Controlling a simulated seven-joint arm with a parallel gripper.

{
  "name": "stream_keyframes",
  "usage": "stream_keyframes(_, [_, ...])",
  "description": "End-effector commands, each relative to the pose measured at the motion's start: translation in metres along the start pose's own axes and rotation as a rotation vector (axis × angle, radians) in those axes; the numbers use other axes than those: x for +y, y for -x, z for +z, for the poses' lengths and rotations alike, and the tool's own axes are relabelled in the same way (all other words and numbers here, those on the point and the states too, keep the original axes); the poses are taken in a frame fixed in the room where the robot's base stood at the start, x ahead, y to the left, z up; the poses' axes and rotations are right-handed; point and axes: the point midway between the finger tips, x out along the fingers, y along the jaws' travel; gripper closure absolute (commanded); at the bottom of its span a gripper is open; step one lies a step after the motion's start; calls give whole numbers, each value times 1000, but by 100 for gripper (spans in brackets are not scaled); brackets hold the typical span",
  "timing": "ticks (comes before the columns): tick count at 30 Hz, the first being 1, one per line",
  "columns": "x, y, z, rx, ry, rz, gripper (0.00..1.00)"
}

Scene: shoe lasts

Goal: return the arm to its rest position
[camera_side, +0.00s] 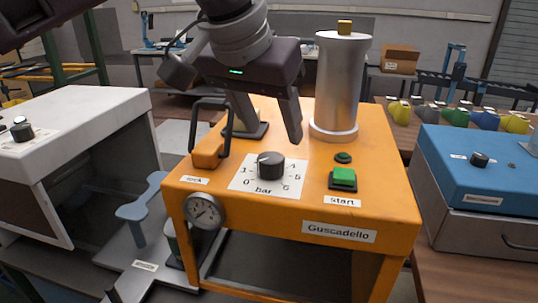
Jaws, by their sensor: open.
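My gripper (268,138) is open and empty. It hangs above the orange Guscadello machine (385,185), its fingers pointing down and spread apart. The right fingertip is above and a little behind the black bar knob (270,165). The left finger is partly behind the orange lock lever (208,155) with its black handle. A green start button (343,177) is at the right of the knob, clear of the fingers. I cannot tell exactly how high the fingertips are over the machine top.
A grey metal cylinder (338,85) stands on the machine right of my gripper. A white machine (85,125) is at the left, and a blue box (455,170) at the right. Several coloured shoe lasts (455,115) line the back right. A pressure gauge (203,211) is on the front.

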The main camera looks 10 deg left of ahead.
Motion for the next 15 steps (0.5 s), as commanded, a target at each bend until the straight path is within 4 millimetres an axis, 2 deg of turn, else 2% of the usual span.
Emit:
stream_keyframes(10, [-4,3,-2,5,6,3,45])
stream_keyframes(13, [-31,24,-15,40,46,24,45])
stream_keyframes(15, [-63,49,-26,84,86,46,45])
